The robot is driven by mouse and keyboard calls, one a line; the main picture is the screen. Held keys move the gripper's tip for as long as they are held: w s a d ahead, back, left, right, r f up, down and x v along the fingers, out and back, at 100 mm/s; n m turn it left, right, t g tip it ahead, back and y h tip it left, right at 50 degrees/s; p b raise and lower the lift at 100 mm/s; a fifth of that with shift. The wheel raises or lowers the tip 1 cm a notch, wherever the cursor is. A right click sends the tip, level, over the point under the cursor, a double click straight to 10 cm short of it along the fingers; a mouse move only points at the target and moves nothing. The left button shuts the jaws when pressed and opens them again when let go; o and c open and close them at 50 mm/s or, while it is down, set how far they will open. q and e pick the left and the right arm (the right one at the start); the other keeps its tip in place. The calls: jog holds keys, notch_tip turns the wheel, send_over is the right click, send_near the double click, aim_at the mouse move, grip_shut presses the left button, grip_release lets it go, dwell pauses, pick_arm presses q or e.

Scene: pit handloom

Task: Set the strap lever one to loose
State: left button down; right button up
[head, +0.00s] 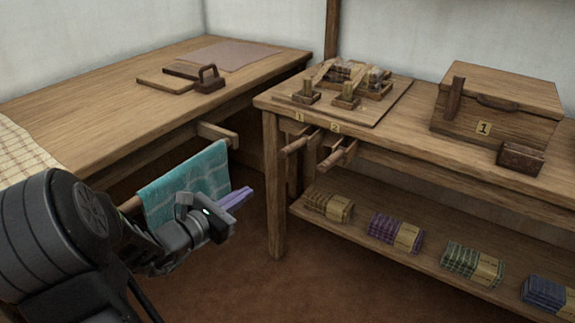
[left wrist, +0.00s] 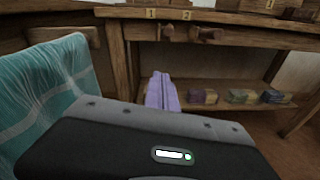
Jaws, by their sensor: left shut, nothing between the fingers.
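Two wooden levers stick out from under the front edge of the bench, below small yellow tags. The lever under tag 1 (head: 299,144) is at the left, and the lever under tag 2 (head: 338,156) is to its right. In the left wrist view the lever under tag 1 (left wrist: 165,31) shows near the top. I cannot tell which setting either lever is in. My left gripper (head: 246,193) has lilac fingers, shut and empty, in front of and below the levers and apart from them. It also shows in the left wrist view (left wrist: 161,80). My right gripper is out of view.
A teal cloth (head: 185,184) hangs on a wooden bar beside my left gripper. Bundled cloths (head: 328,204) lie along the lower shelf. A wooden chest (head: 497,105) stands on the bench (head: 412,140). A bench leg (head: 274,190) is close to the fingers.

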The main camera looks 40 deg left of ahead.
pick_arm(q)
jog(key=shift+w+d, duration=0.1)
jog(key=shift+w, duration=0.1)
jog(key=b, duration=0.3)
send_near(295, 147)
jog(key=shift+w+a+f, duration=0.25)
jog(key=shift+w+f, duration=0.3)
jog(key=shift+f, duration=0.05)
jog(key=shift+w+a+f, duration=0.2)
jog(key=shift+w+f, duration=0.35)
jog(key=shift+f, duration=0.05)
jog(key=shift+w+a+f, duration=0.25)
jog(key=shift+w+f, duration=0.25)
jog(key=shift+f, duration=0.05)
